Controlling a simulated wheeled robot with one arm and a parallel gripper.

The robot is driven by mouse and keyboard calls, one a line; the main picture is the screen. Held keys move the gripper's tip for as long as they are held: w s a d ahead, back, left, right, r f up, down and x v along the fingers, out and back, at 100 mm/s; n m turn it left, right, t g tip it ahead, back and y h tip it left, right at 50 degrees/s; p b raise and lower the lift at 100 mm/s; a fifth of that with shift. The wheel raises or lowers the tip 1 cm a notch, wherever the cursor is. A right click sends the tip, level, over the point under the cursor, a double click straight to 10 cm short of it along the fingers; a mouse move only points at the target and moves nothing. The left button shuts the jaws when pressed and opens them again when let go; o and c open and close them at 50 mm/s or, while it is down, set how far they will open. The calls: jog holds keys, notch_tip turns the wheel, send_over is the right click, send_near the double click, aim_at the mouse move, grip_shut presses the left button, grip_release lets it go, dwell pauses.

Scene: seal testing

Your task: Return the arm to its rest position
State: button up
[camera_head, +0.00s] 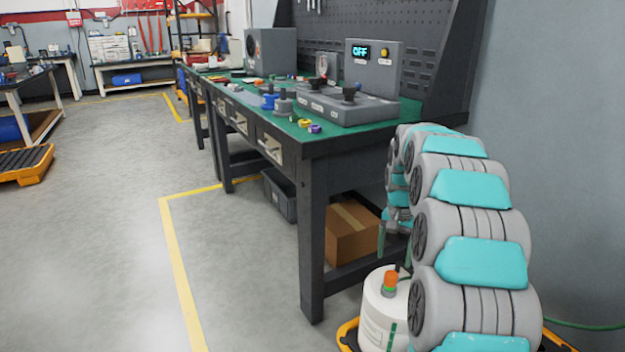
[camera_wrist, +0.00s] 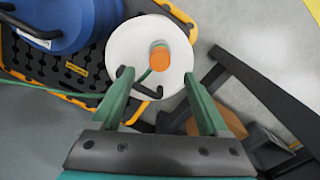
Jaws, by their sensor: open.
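My arm, grey and teal, arches up and folds back down at the right of the head view. My gripper (camera_wrist: 157,80) shows in the wrist view with two green fingers spread apart and nothing held between them. It points down over a white round container (camera_wrist: 122,48) with an orange cap (camera_wrist: 160,57) on top. The cap lies between the fingertips in the picture; the height above it is hard to tell. In the head view, the container (camera_head: 376,321) stands low beside the bench, partly hidden by my arm, and a green finger (camera_head: 381,241) shows just above it.
A workbench (camera_head: 308,150) with a green top carries a grey control box (camera_head: 373,68) reading OFF. A blue drum (camera_wrist: 65,22) stands beside the white container on a black-and-yellow pallet (camera_wrist: 85,70). The floor at left is open.

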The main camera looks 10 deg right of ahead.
jog(key=s+a+r+n, duration=0.2)
jog(key=s+a, duration=0.3)
jog(key=s, duration=0.5)
jog(key=s+a+r+n, duration=0.2)
jog(key=s+a, duration=0.3)
jog(key=s, duration=0.5)
jog(key=s+a+r+n+g, duration=0.1)
jog(key=s+a, duration=0.4)
jog(key=s, duration=0.5)
jog(key=shift+s+a+r+n, duration=0.2)
jog(key=shift+a+r+n, duration=0.2)
jog(key=shift+n, duration=0.5)
jog(key=s+a+f+n, duration=0.1)
jog(key=s+f, duration=0.1)
jog(key=s, duration=0.8)
jog(key=shift+s+a+f+n+g, duration=0.15)
jog(key=shift+s+a+n+g, duration=0.15)
jog(key=shift+s+n, duration=0.1)
